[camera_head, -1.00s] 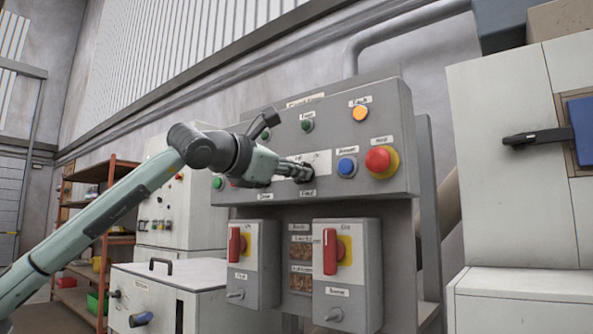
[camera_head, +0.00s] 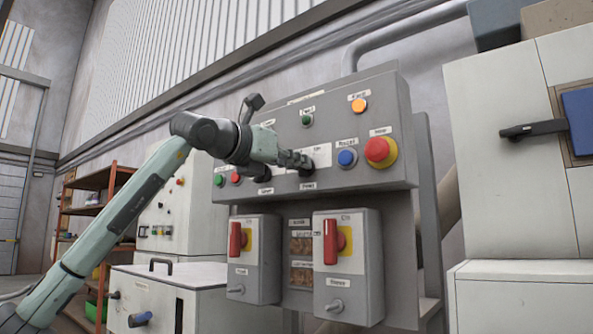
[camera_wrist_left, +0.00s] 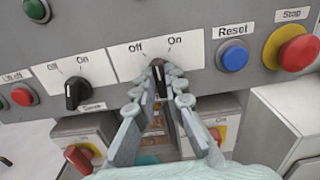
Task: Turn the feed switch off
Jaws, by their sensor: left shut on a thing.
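The feed switch (camera_wrist_left: 158,75) is a black rotary knob on a white plate marked Off and On, on the grey control panel. In the left wrist view its pale pointer line stands about upright, between the two marks. My left gripper (camera_wrist_left: 158,88) is shut on this knob, one finger on each side; the fingers hide its lower part. In the head view my left gripper (camera_head: 300,162) reaches the panel from the left and covers most of the knob. My right gripper is not in view.
A similar black knob (camera_wrist_left: 75,93) sits left of the feed switch. The blue Reset button (camera_wrist_left: 232,55) and red Stop button (camera_wrist_left: 292,48) are to its right. Two boxes with red handles (camera_head: 331,242) hang below the panel. A white cabinet (camera_head: 515,160) stands at right.

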